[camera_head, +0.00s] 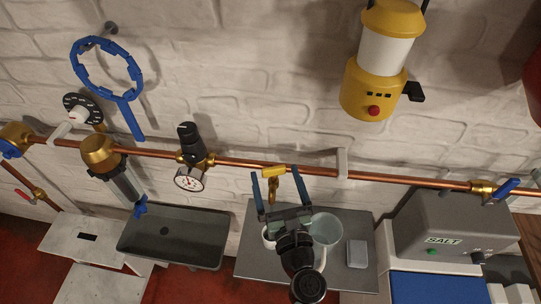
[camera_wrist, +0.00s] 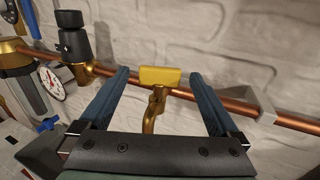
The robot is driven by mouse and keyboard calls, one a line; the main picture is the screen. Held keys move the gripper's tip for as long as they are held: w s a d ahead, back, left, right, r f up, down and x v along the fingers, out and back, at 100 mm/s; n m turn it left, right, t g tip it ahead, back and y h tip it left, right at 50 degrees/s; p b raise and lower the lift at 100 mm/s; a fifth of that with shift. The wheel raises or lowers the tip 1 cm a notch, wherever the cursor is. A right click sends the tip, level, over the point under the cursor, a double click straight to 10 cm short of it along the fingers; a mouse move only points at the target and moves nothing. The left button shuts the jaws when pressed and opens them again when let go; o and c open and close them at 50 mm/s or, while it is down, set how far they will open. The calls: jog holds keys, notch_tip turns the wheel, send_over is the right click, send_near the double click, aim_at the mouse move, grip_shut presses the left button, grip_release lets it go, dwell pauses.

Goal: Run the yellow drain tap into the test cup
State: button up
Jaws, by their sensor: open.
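The yellow drain tap (camera_head: 274,171) has a yellow handle and a brass body, and hangs from the copper pipe at the middle. In the wrist view its yellow handle (camera_wrist: 160,76) lies crosswise above the curved brass spout. My gripper (camera_head: 264,176) is open, with one blue finger on either side of the tap; in the wrist view the fingers (camera_wrist: 160,75) stand clear of the handle. A clear cup (camera_head: 325,229) stands on the grey shelf below, right of my wrist. A second white vessel (camera_head: 267,236) is mostly hidden behind my gripper. I cannot tell which is the test cup.
The copper pipe (camera_head: 240,163) runs along the brick wall, with a gauge (camera_head: 189,179) left of the tap. A pipe bracket (camera_wrist: 262,104) is to its right. A dark trough (camera_head: 172,236) and a grey SALT box (camera_head: 450,228) flank the shelf (camera_head: 247,262).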

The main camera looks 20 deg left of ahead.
aim_at(274, 168)
jog(key=x, duration=0.5)
jog(key=shift+w+a, duration=0.2)
jog(key=shift+w, duration=0.1)
jog(key=c, duration=1.4)
jog(key=shift+o, duration=0.2)
jog(key=shift+w+d+m+t+h+b, duration=0.15)
jog(key=shift+m+t+h+b, duration=0.15)
jog(key=shift+m+t+h, duration=0.85)
jog(key=shift+d+m+t+h+b, duration=0.2)
jog(key=shift+m+h, duration=0.3)
jog(key=shift+h, duration=0.45)
jog(key=shift+d+m+t+h+b, duration=0.15)
jog(key=shift+m+h, duration=0.3)
jog(key=shift+h, duration=0.45)
jog(key=shift+w, duration=0.1)
jog(key=o, duration=1.4)
jog(key=shift+c, duration=0.2)
